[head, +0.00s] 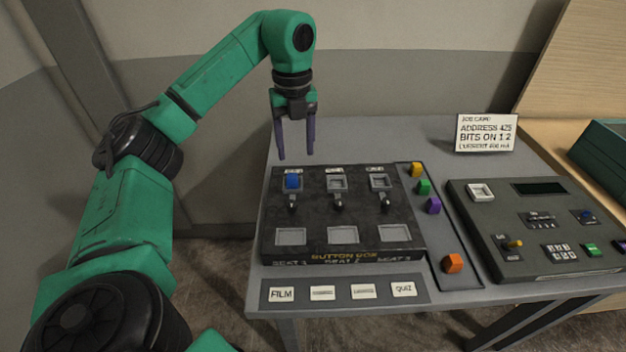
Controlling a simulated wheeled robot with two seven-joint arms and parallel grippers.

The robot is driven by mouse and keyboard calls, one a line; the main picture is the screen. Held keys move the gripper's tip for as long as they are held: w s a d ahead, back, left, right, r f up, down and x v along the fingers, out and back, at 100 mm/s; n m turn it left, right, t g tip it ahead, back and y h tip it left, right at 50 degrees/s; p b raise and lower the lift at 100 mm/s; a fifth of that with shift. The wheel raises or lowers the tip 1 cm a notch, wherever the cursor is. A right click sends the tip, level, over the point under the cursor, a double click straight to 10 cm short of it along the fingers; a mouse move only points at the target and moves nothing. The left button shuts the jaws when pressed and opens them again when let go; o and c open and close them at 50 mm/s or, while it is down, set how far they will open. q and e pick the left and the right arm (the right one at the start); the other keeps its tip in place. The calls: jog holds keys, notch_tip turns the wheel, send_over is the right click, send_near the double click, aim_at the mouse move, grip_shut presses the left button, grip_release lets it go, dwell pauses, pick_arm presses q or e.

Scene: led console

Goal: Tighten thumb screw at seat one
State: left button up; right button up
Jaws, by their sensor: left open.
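The dark button box (342,247) lies on the grey table, with three seats side by side. Seat one is the left column. A blue cap (292,181) sits in its upper square, and a small dark thumb screw (292,203) stands just below the cap. Similar screws show at seat two (338,204) and seat three (385,204), where the upper squares look empty. My left gripper (296,156) points down with its fingers apart and empty, above the back edge of the box near seat one. My right gripper is out of view.
A strip right of the box holds yellow (416,170), green (423,186), purple (433,205) and orange (453,263) caps. Further right is a console (535,225) with a dark display. A printed card (486,133) stands behind. Labels, including FILM (282,294), line the front.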

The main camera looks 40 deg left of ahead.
aim_at(291, 203)
pick_arm(q)
jog(key=s+f, duration=0.1)
jog(key=f, duration=0.2)
jog(key=s+f+b, duration=0.1)
jog(key=f, duration=0.3)
jog(key=s+f, duration=0.1)
jog(key=f, duration=0.2)
jog(key=shift+f+b, duration=0.15)
jog(key=shift+b, duration=0.2)
notch_tip(291, 203, down, 3)
jog(key=shift+w+r, duration=0.15)
jog(key=shift+r, duration=0.05)
jog(key=shift+f, duration=0.15)
jog(key=shift+s, duration=0.25)
jog(key=shift+c, duration=1.3)
jog(key=shift+w, duration=0.1)
grip_shut()
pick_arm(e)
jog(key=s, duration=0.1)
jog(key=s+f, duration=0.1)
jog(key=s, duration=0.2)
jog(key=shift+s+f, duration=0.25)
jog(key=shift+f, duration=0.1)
